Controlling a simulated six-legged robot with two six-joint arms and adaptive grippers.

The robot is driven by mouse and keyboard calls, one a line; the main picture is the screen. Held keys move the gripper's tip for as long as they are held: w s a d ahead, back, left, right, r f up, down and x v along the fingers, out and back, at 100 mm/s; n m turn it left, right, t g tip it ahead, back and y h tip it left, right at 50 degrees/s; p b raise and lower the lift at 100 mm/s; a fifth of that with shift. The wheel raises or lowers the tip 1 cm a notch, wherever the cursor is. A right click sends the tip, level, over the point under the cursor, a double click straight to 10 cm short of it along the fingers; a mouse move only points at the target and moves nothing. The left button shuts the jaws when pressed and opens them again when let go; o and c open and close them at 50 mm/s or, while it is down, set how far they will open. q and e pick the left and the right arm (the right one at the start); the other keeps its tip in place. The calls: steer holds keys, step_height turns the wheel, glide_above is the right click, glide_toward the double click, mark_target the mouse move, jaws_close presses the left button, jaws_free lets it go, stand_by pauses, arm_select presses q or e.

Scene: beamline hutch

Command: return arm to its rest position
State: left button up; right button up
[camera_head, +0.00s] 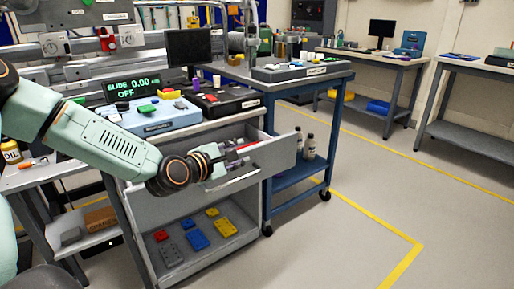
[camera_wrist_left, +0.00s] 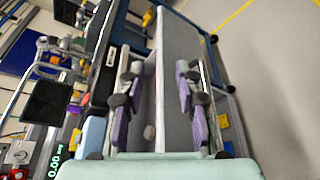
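My left arm reaches in from the left in the head view. Its gripper (camera_head: 222,162) is over the open grey drawer (camera_head: 275,158) of the workbench, near its front panel. In the left wrist view the two purple-padded fingers of this gripper (camera_wrist_left: 158,95) stand well apart, so it is open. The drawer's grey panel (camera_wrist_left: 182,35) appears beyond and between them; I cannot tell whether they touch it. No held object shows between the fingers. My right gripper is in neither view.
A blue cart (camera_head: 294,188) with bottles (camera_head: 310,146) stands right of the drawer. The bench top holds a monitor (camera_head: 188,47), a slide display (camera_head: 132,87) and a light blue box (camera_head: 160,117). Colored blocks (camera_head: 197,234) lie on the shelf below. The floor at right (camera_head: 350,240) is clear.

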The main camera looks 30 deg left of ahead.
arm_select(q)
steer(key=shift+s+r, duration=0.1)
steer(key=shift+r, duration=0.05)
steer(key=s+d+f+m+g+p, duration=0.3)
steer(key=s+d+f+m+g, duration=0.4)
steer(key=s+d+f+m, duration=0.7)
steer(key=s+f+m+g+p, duration=0.2)
steer(key=s+f+m+g, duration=0.2)
steer(key=s, duration=0.8)
steer(key=s+d+f+m+g+p, duration=0.1)
steer(key=s+f+m+g+p, duration=0.2)
steer(key=s, duration=0.9)
steer(key=shift+s+d+f+m+g+y+p, duration=0.4)
steer(key=shift+m+g, duration=0.3)
steer(key=shift+m, duration=0.5)
steer(key=shift+w+f, duration=0.1)
steer(key=shift+w, duration=0.05)
steer(key=shift+a, duration=0.1)
